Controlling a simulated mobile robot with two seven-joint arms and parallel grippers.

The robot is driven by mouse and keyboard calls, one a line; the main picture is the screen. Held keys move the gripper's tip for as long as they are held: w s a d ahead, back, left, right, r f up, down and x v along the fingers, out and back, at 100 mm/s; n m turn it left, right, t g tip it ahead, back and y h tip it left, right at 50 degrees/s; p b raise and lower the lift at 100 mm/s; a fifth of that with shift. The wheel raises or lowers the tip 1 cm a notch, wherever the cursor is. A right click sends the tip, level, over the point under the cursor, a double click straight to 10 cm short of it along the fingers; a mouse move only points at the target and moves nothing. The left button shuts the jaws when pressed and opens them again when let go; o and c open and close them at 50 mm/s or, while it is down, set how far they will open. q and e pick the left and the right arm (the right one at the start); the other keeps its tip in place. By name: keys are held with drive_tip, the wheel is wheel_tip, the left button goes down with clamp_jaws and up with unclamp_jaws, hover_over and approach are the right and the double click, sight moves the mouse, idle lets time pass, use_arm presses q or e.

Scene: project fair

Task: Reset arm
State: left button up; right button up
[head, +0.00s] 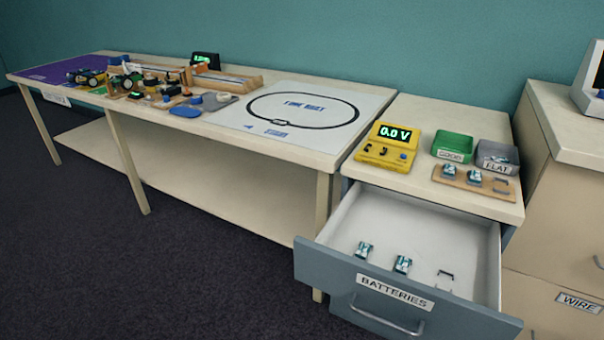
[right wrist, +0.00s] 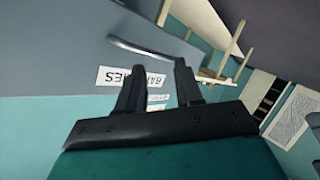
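My right gripper (right wrist: 160,72) shows only in the right wrist view. Its two black fingers stand apart with nothing held between them. Beyond the fingers are the grey front of the batteries drawer (right wrist: 60,40), part of its label (right wrist: 112,78) and its handle (right wrist: 142,50), apart from the fingers as far as I can tell. In the head view the batteries drawer (head: 335,285) is pulled open, with two batteries (head: 364,249) (head: 402,264) and an empty metal clip (head: 445,275) inside. Neither arm shows in the head view, and my left gripper is out of sight.
On the cabinet top (head: 440,112) stand a yellow meter reading 0.0 V (head: 388,145), a green bin (head: 453,146), a grey bin (head: 497,157) and a wooden battery board (head: 460,184). A long table (head: 250,150) at left holds small vehicles and a track mat (head: 300,112). Dark floor lies clear in front.

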drive_tip(key=a+m+g+y+p, duration=0.1)
drive_tip(key=a+m+g+y, duration=0.15)
drive_tip(key=a+m, duration=0.3)
use_arm(q)
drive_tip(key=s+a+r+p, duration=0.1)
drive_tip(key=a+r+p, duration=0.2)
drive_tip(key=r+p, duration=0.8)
drive_tip(key=p, duration=0.3)
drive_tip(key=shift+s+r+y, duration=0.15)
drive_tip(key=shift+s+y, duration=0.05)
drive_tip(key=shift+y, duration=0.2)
use_arm(e)
wheel_tip(320, 180, up, 10)
drive_tip(key=s+d+h, duration=0.1)
drive_tip(key=d, duration=0.1)
drive_tip(key=shift+s+d+f+n+g, duration=0.15)
drive_tip(key=shift+s+d+n+g, duration=0.15)
drive_tip(key=shift+s+n+g, duration=0.1)
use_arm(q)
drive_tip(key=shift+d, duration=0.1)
use_arm(e)
drive_tip(key=shift+s+d+h, duration=0.1)
drive_tip(key=shift+h, duration=0.15)
